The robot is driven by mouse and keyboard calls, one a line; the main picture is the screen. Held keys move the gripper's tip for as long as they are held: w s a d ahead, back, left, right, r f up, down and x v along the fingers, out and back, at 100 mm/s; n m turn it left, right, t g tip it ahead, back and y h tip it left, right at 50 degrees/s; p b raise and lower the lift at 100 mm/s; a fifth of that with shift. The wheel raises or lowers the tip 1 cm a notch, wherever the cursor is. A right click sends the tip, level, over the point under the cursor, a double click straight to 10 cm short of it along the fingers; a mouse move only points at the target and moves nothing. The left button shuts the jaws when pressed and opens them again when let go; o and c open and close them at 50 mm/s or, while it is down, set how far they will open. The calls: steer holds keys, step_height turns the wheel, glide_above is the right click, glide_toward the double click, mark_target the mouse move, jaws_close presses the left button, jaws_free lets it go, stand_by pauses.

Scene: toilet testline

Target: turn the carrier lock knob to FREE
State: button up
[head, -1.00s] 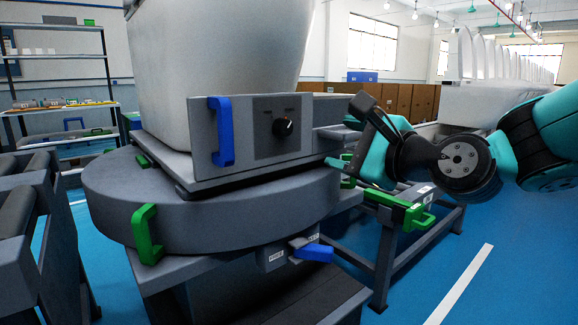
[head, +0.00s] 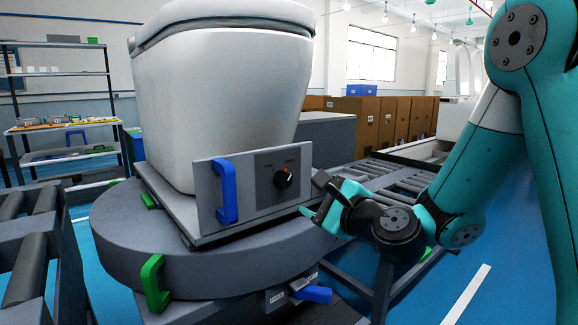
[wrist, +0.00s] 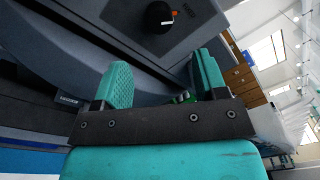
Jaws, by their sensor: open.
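The carrier lock knob (head: 283,181) is round and black with an orange mark, on a dark square on the carrier's grey front plate (head: 207,195). In the head view the mark points up and right; small labels above are too small to read. My gripper (head: 316,207) is just right of the plate, lower than the knob and apart from it. In the wrist view the knob (wrist: 160,17) is at the top, beyond my open teal fingers (wrist: 162,78). Nothing is between the fingers.
A blue handle (head: 226,192) stands out left of the knob. The carrier bears a white toilet (head: 215,95) and sits on a round grey turntable (head: 200,250) with a green handle (head: 154,283). A blue lever (head: 314,294) sticks out below. Roller conveyors flank both sides.

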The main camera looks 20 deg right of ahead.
mark_target(287, 182)
steer(key=p+x, duration=0.6)
steer(key=x, duration=0.2)
steer(key=shift+w+a+r, duration=0.1)
steer(key=shift+w, duration=0.15)
steer(key=shift+w+a+f+p, duration=0.15)
steer(key=shift+w+f+p, duration=0.1)
steer(key=shift+w+p, duration=0.35)
steer(key=shift+w, duration=0.1)
steer(key=c, duration=0.9)
steer(key=shift+c, duration=0.2)
